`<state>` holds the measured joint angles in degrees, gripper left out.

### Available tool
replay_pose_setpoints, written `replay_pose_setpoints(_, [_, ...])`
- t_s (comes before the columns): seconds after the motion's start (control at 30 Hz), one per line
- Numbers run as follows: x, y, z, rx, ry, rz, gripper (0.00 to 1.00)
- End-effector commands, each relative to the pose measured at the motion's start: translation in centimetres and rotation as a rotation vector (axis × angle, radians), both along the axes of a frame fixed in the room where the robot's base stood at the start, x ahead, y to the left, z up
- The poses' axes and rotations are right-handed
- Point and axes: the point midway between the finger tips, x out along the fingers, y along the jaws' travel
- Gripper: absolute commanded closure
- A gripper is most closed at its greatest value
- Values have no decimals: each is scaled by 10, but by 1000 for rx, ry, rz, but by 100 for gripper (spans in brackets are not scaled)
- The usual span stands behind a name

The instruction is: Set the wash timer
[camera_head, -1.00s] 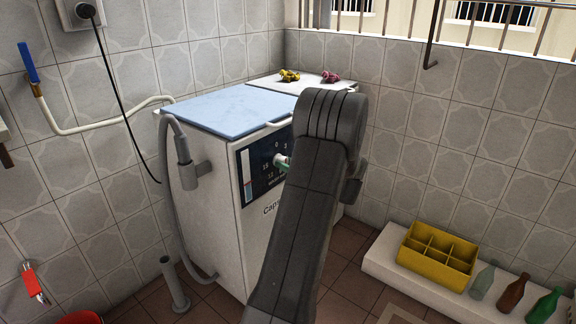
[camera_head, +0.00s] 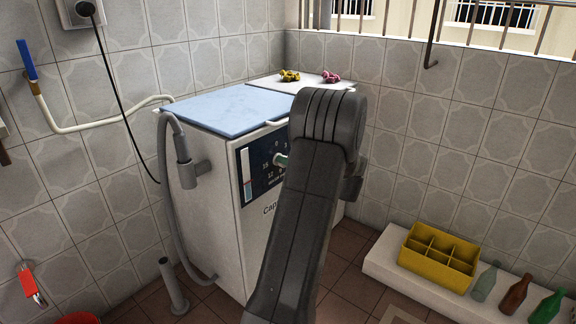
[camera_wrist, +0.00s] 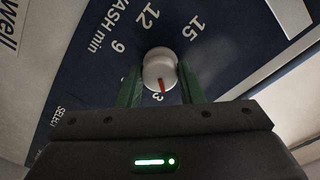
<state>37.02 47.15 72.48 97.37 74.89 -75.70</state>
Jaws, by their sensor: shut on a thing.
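The washing machine (camera_head: 216,207) stands in the corner, white with a light-blue lid and a dark control panel (camera_head: 248,192). In the wrist view, the round pale wash timer knob (camera_wrist: 157,66) has a red pointer mark toward the bottom of the picture, close to the 3. The panel (camera_wrist: 88,70) reads WASH min, with 15, 12, 9 and 3 showing around the knob. The 6 and 0 cannot be made out there. My gripper (camera_wrist: 160,82) is shut on the knob, one green finger on each side. In the head view my arm hides most of the gripper.
A grey drain hose (camera_head: 172,190) hangs on the machine's left side. Yellow and pink things lie on the white lid (camera_head: 300,87). A yellow crate (camera_head: 468,268) and several bottles stand on a low white ledge (camera_head: 388,260) at the right. Tiled walls enclose the corner.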

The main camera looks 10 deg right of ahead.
Motion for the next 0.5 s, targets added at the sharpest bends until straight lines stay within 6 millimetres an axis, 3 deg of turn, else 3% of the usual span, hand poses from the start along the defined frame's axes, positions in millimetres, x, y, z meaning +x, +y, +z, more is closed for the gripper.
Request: replay_pose_setpoints(0.5, [0,-1,2,388,304,-1,89])
